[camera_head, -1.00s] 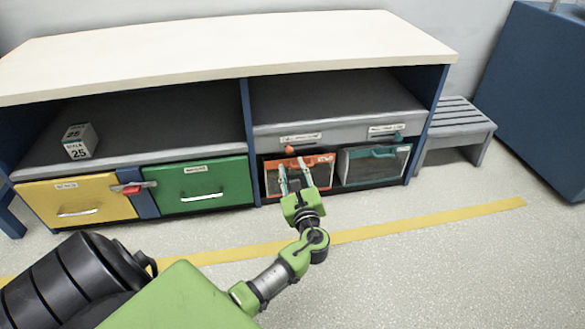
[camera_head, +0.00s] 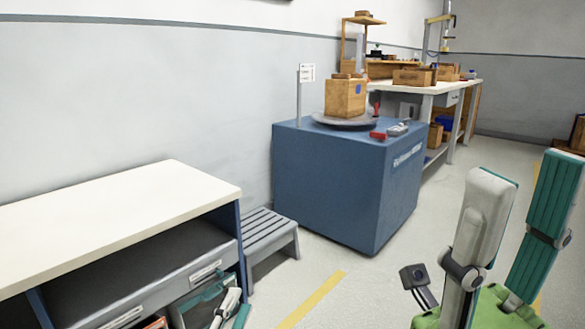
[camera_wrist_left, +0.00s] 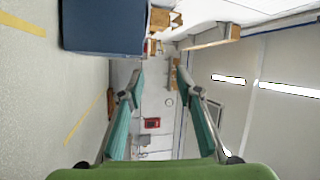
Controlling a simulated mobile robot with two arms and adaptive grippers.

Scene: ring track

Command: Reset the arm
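A cream-topped shelf unit (camera_head: 110,215) fills the lower left, beside a grey step stool (camera_head: 262,232). A blue cabinet (camera_head: 345,190) bears a turntable with a wooden box (camera_head: 345,98). A workbench (camera_head: 425,88) stands behind. Open floor lies right of the cabinet.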

